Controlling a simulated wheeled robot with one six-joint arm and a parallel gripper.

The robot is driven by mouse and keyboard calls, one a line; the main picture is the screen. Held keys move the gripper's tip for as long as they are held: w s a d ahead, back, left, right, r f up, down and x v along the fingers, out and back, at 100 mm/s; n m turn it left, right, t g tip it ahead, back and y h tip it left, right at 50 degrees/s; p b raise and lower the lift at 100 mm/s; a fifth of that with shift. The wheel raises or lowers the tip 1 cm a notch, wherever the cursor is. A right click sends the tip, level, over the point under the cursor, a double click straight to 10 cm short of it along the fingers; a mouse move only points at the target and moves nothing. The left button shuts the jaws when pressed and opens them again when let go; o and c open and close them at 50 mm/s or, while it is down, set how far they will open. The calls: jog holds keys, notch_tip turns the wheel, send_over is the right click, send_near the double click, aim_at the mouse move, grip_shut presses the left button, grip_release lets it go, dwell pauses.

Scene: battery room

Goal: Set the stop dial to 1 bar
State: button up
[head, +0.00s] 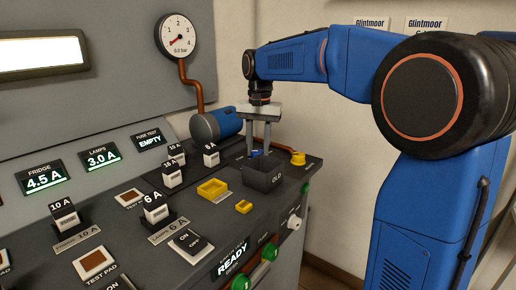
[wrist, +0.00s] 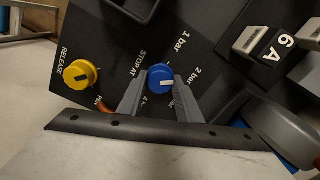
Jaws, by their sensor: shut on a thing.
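The stop dial is a round blue knob (wrist: 160,78) with a white mark on its face. In the wrist view it sits between the two fingers of my gripper (wrist: 160,88), which is shut on it. "STOP AT" is printed beside the dial, with "1 bar" (wrist: 184,44) and "2 bar" (wrist: 207,76) around it; other lettering is partly hidden by a finger. The white mark lies on the lower right of the face; I cannot tell which label it is set to. In the head view my gripper (head: 259,150) points down over the dial (head: 254,153), mostly hidden behind the dark bin.
A yellow release knob (wrist: 80,74) is beside the dial. A dark open bin (head: 263,178) stands in front of my gripper. A blue cylinder (head: 215,124) lies left of it. The round gauge (head: 178,36) reads 0.0 bar. Fuse blocks (head: 155,208) stand on the panel.

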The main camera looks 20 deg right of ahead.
aim_at(259, 151)
jog(key=n, duration=0.5)
jog(key=shift+n, duration=0.4)
jog(key=n, duration=0.5)
jog(key=shift+n, duration=0.3)
jog(key=o, duration=1)
jog(key=shift+o, duration=0.2)
notch_tip(259, 151, up, 17)
jog(key=shift+w+d+r, duration=0.15)
jog(key=shift+d+r, duration=0.05)
jog(key=shift+d, duration=0.05)
